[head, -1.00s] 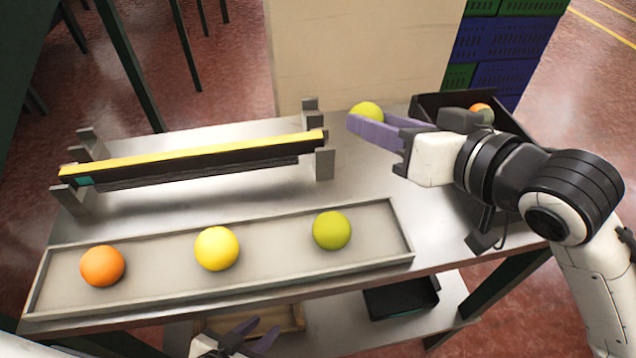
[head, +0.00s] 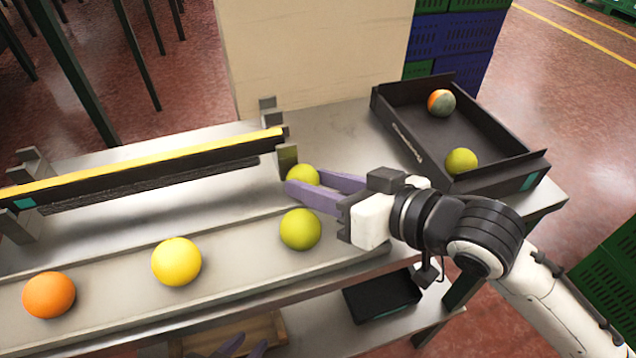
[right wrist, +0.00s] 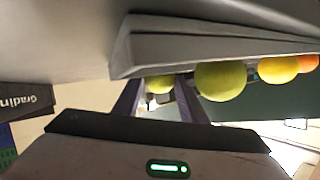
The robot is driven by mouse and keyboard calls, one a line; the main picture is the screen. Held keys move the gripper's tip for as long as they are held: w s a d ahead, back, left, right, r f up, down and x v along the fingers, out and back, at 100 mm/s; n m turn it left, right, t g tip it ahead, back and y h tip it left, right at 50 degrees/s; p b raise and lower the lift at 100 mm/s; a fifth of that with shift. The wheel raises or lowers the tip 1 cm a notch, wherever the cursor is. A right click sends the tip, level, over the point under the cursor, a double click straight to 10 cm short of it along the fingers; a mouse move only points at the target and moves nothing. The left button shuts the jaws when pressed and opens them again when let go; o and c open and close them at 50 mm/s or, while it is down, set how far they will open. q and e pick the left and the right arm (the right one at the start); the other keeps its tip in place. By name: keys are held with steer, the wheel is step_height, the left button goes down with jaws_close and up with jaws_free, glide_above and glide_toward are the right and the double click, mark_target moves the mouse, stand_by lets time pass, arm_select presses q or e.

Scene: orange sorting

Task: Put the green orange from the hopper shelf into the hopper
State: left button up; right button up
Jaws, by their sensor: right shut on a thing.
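My right gripper (head: 312,186) is shut on a green orange (head: 301,174). It holds it just behind the green orange in the long tray, near the right end of the yellow-topped bar. In the right wrist view the held green orange (right wrist: 159,84) shows between the purple fingers. A second green orange (head: 300,230) lies in the long grey tray (head: 235,276), left of a third green orange (head: 461,161) in the black box (head: 420,150). My left gripper (head: 243,346) is open and empty at the bottom edge, partly cut off. I cannot tell which container is the hopper.
A yellow orange (head: 176,261) and an orange one (head: 49,295) share the long tray. A two-coloured fruit (head: 442,103) lies in the black box. The yellow-topped bar (head: 150,165) stands behind the tray. A black bin (head: 382,294) sits on the lower shelf.

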steer(key=shift+f, duration=0.1)
steer(key=o, duration=0.8)
